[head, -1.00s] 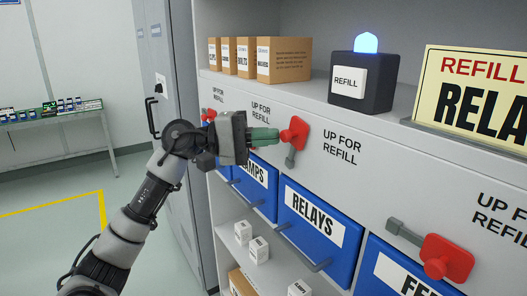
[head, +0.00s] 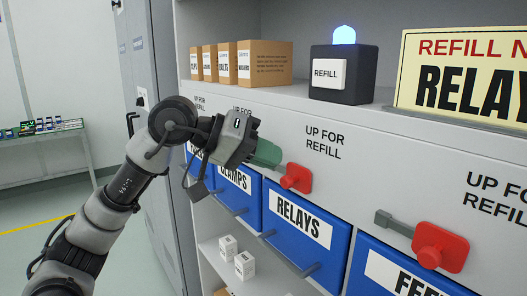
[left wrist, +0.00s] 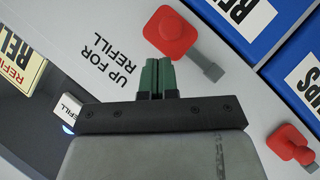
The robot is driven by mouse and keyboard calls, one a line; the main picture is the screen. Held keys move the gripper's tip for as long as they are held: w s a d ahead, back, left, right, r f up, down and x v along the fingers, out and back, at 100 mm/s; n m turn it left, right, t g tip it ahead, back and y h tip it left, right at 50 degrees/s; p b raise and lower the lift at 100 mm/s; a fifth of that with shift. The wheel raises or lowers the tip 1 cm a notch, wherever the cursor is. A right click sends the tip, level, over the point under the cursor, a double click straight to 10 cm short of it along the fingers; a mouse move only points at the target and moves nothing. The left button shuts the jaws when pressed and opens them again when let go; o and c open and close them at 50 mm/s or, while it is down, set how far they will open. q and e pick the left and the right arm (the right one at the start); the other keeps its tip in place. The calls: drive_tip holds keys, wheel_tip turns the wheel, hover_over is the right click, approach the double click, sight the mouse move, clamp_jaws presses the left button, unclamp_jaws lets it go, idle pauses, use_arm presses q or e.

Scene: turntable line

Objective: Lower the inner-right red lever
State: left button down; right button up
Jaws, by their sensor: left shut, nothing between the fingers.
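The inner-right red lever (head: 295,178) is on the grey panel above the RELAYS bin. In the left wrist view its red end (left wrist: 170,35) and grey arm (left wrist: 213,72) show; the red end points sideways, to the cabinet's right. My left gripper (head: 270,155) is shut and empty, with green fingertips just above and left of the red end. In the left wrist view the fingertips (left wrist: 158,62) sit right at its edge; I cannot tell if they touch. The gripper hides the grey arm in the head view. My right gripper is not in view.
Another red lever (head: 440,247) on the right points sideways. One more lever (left wrist: 290,142) shows in the left wrist view. Blue bins, including RELAYS (head: 278,232), hang below the panel. Above are cartons (head: 265,62), a REFILL box with a lit blue lamp (head: 344,36) and a sign (head: 470,70).

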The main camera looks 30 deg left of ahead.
use_arm(q)
drive_tip(key=shift+w+a+f, duration=0.1)
drive_tip(key=shift+a, duration=0.1)
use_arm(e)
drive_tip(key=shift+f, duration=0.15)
use_arm(q)
drive_tip(key=shift+w+a+f+b, duration=0.2)
drive_tip(key=shift+a+f+b, duration=0.05)
drive_tip(key=shift+a+b, duration=0.25)
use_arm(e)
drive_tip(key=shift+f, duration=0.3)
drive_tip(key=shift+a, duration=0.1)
